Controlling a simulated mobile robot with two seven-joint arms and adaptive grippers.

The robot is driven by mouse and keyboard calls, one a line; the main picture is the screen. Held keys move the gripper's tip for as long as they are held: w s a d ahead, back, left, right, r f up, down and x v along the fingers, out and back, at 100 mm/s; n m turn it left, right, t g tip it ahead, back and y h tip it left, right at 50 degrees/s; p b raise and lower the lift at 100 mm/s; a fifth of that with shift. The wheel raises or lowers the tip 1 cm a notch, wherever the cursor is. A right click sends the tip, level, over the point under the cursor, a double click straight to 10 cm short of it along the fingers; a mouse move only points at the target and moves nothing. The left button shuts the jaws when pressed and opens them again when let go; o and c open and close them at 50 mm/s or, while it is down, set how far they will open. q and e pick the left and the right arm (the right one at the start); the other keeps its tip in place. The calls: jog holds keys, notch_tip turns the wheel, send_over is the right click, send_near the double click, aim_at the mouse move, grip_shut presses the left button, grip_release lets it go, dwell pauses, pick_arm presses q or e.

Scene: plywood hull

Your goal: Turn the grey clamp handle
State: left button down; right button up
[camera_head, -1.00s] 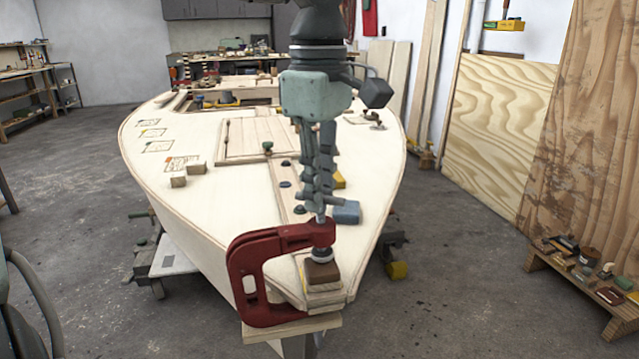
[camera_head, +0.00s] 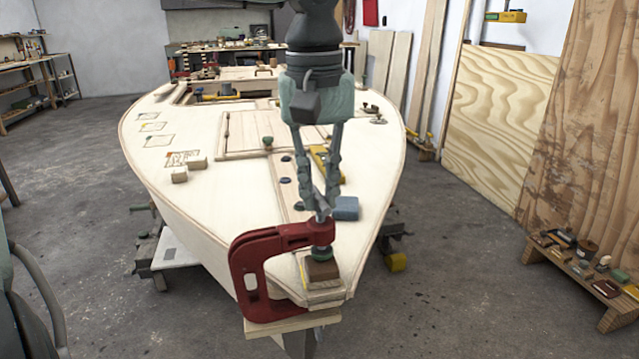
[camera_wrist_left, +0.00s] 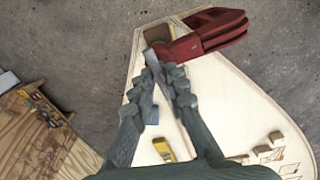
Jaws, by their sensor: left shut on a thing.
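A red C-clamp (camera_head: 245,270) grips the tip of the pale wooden hull, its open side facing right. Its frame also shows in the left wrist view (camera_wrist_left: 210,32). A brown block (camera_head: 322,271) sits under the clamp's screw, on the hull tip. My left gripper (camera_head: 321,212) points down from above, its fingertips at the top of the screw. It is shut on the grey clamp handle (camera_wrist_left: 154,60), mostly hidden between the fingers. My right gripper is not in view.
A blue block (camera_head: 346,208) lies on the deck close to the right of my left fingers. A yellow tool (camera_head: 322,163) lies behind them. Two small wooden blocks (camera_head: 180,175) rest on the left deck. A low bench (camera_head: 585,285) with small items stands at the right.

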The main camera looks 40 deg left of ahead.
aim_at(316, 198)
pick_arm(q)
jog(key=shift+w+r+m, duration=0.1)
jog(key=shift+r+m, duration=0.15)
jog(key=shift+m, duration=1.35)
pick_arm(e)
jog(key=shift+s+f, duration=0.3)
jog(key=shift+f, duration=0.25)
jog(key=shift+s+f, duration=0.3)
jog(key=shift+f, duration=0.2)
pick_arm(q)
jog(key=c, duration=1.7)
grip_release()
jog(key=shift+o, duration=1.3)
jog(key=shift+f, duration=0.1)
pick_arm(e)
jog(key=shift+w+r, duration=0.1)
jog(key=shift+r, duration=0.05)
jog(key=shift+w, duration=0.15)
pick_arm(q)
notch_tip(316, 198, up, 12)
jog(key=s, duration=0.1)
